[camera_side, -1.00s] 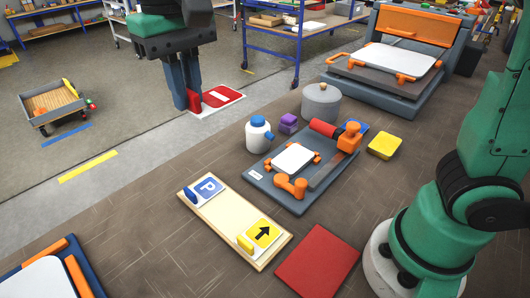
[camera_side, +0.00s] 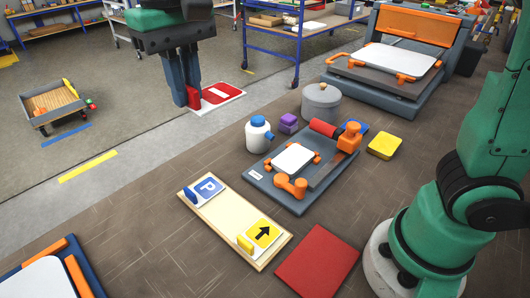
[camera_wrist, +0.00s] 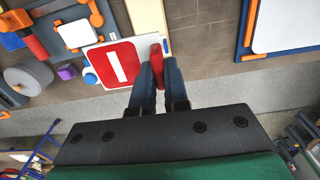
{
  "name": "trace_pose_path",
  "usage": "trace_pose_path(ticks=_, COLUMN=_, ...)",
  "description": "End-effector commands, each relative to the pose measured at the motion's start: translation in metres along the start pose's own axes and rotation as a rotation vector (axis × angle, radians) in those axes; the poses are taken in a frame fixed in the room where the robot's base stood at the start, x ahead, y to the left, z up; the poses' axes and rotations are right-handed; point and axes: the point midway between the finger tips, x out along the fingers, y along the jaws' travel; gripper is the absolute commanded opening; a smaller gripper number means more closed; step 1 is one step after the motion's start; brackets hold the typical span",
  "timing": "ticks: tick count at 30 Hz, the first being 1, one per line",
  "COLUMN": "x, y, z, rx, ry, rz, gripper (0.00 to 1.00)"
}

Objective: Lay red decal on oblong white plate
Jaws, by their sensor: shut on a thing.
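My gripper (camera_side: 191,100) is shut on the red tab (camera_wrist: 157,68) of the red decal (camera_side: 218,95), a flat white-edged piece with a white bar. The decal is held in the air, and in the wrist view (camera_wrist: 108,64) it extends left of my fingers. Several white plates are in view: a wide one (camera_side: 397,61) on the grey-and-orange press at the back, a squarer one (camera_side: 293,158) between orange clamps on the grey fixture, and one (camera_side: 42,282) in a blue-and-orange fixture, cut off at lower left. That last one also shows in the wrist view (camera_wrist: 288,25).
A cream board (camera_side: 226,222) carries a blue parking decal and a yellow arrow decal. A red mat (camera_side: 318,262) lies in front.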

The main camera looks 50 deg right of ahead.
Motion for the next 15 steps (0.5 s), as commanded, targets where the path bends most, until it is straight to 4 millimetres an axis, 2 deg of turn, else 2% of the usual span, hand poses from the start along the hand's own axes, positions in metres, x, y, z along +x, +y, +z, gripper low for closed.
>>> trace_pose_path(ticks=8, x=0.003, y=0.003, z=-0.002, rx=0.002, ry=0.000, rz=0.000, gripper=0.00)
trace_pose_path(ticks=11, x=0.016, y=0.017, z=-0.010, rx=0.004, ry=0.000, rz=0.000, gripper=0.00)
trace_pose_path(ticks=15, x=0.051, y=0.057, z=-0.023, rx=0.006, ry=0.000, rz=0.000, gripper=0.00)
